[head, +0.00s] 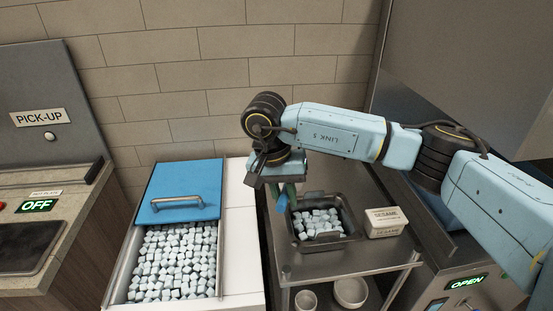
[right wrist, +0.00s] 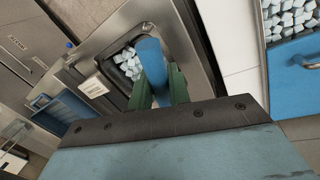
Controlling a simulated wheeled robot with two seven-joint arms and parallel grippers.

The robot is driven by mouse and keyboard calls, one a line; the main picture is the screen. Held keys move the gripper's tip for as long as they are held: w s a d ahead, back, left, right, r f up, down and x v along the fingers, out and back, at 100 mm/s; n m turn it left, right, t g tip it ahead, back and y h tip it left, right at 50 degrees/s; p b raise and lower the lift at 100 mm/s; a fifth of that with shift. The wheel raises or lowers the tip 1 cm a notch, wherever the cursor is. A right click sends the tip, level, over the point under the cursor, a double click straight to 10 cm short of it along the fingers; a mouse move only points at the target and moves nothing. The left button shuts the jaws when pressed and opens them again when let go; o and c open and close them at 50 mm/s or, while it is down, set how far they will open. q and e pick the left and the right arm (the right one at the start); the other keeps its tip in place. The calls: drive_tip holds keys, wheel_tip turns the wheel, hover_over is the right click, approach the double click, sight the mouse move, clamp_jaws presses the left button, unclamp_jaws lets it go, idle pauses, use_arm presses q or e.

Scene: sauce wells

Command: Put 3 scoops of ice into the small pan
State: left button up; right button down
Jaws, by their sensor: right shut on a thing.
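The small pan (head: 330,242) is a dark metal pan on the steel cart, with several pale ice cubes (head: 318,222) in it. It also shows in the right wrist view, partly covered by my gripper. My right gripper (head: 282,196) is just above the pan's left edge, its green fingers shut on a blue handle (right wrist: 152,62), likely a scoop's. The scoop's bowl cannot be made out. The ice bin (head: 175,262) at the left is full of ice cubes, its blue lid (head: 182,180) over the back part. My left gripper is out of view.
A sesame box (head: 384,222) stands right of the pan on the steel cart (head: 350,259). White bowls (head: 350,292) sit on its lower shelf. A white counter strip (head: 241,240) lies between bin and cart. A pick-up station (head: 38,117) stands far left.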

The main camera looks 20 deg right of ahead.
drive_tip(key=w+r+m+g+y+p, duration=0.15)
drive_tip(key=w+m, duration=0.35)
drive_tip(key=m, duration=0.5)
drive_tip(key=w+m+t+y+p, duration=0.1)
drive_tip(key=w+m+y+p, duration=0.3)
drive_tip(key=m, duration=0.6)
drive_tip(key=s+d+r+n+t+y, duration=0.1)
drive_tip(key=s+d+r+t+y, duration=0.4)
drive_tip(key=r, duration=0.3)
drive_tip(key=shift+s+d+t+y, duration=0.2)
drive_tip(key=shift+d+t+y, duration=0.35)
drive_tip(key=shift+t, duration=0.3)
drive_tip(key=shift+r, duration=0.1)
